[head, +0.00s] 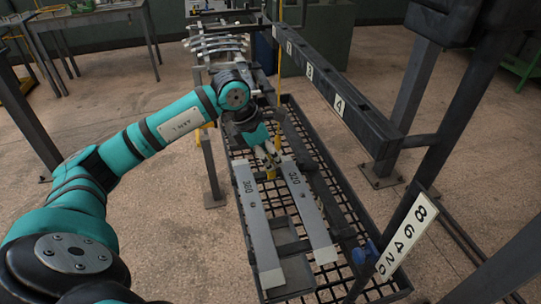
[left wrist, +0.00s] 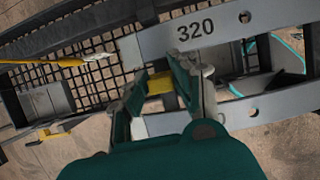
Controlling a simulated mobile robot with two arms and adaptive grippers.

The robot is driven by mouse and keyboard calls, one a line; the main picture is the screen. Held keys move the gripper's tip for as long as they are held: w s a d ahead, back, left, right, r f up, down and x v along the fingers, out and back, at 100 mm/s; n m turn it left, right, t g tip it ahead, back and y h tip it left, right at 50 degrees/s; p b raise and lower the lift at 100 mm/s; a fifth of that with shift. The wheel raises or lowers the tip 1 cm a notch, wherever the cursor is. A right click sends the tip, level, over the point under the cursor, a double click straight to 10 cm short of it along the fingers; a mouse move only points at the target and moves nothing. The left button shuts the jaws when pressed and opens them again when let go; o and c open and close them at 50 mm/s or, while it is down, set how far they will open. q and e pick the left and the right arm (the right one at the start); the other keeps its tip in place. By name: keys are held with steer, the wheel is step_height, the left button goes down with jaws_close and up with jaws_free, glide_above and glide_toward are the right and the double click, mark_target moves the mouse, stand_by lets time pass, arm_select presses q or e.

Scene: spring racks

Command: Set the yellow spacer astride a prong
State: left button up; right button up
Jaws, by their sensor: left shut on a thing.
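My left gripper (head: 268,158) is above the black mesh rack, near the ends of two grey flat bars. It is shut on the yellow spacer (head: 271,173), a small block between its fingers. In the left wrist view the spacer (left wrist: 160,83) shows between the fingertips, close to the bar marked 320 (left wrist: 225,28). I cannot tell whether the spacer touches either bar, nor which part is a prong. My right gripper is out of view.
The black mesh rack (head: 404,283) has a raised rim. A dark beam (head: 352,123) with number plates runs along its right, with steel posts nearby. Curved metal strips (head: 217,43) lie at the back. A yellow rod with a pale tip (left wrist: 45,61) shows in the wrist view.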

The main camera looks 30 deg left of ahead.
arm_select(q)
steer(key=shift+f, duration=0.25)
steer(key=o, duration=1)
steer(key=shift+c, duration=0.2)
steer(key=v, duration=1.2)
